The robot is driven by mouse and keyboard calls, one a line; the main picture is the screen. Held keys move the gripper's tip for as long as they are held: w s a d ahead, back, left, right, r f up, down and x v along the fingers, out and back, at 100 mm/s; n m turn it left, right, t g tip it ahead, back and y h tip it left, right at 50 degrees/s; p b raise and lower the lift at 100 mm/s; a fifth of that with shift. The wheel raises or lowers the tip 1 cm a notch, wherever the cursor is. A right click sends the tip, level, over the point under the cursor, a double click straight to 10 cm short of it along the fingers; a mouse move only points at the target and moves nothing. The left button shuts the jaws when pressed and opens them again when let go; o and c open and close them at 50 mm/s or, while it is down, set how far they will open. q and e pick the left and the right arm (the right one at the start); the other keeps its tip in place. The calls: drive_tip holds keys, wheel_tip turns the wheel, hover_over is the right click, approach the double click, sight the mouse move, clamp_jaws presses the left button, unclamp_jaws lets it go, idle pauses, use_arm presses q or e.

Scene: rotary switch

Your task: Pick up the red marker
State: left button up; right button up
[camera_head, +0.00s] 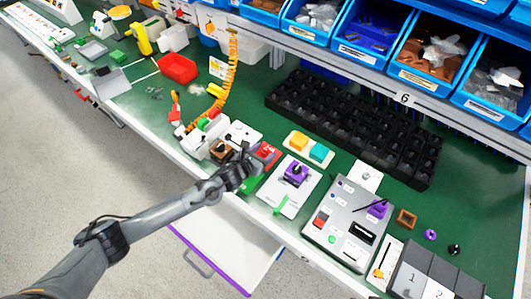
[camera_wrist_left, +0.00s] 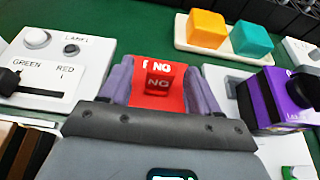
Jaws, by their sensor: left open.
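The red marker, a red block with white "NG" lettering, shows in the wrist view (camera_wrist_left: 172,90) between my left fingers. In the head view the red marker (camera_head: 266,152) lies on the bench just beyond my left gripper (camera_head: 254,163), partly hidden by it. My left gripper also shows in the wrist view (camera_wrist_left: 161,92). Its two purple-grey fingers are apart, one on each side of the red marker. I cannot tell whether either finger touches it. My right gripper is not in view.
A white tray with orange and teal blocks (camera_wrist_left: 222,52) stands behind. A white plate with a purple rotary switch (camera_head: 296,172) is on the right. A white panel with a GREEN/RED switch (camera_wrist_left: 45,78) is on the left. A black compartment tray (camera_head: 350,120) stands farther back.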

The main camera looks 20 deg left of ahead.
use_arm(q)
drive_tip(key=shift+w+d+f, duration=0.1)
drive_tip(key=shift+w+f, duration=0.1)
drive_tip(key=shift+w, duration=0.25)
drive_tip(key=c, duration=1)
drive_tip(key=shift+r, duration=0.2)
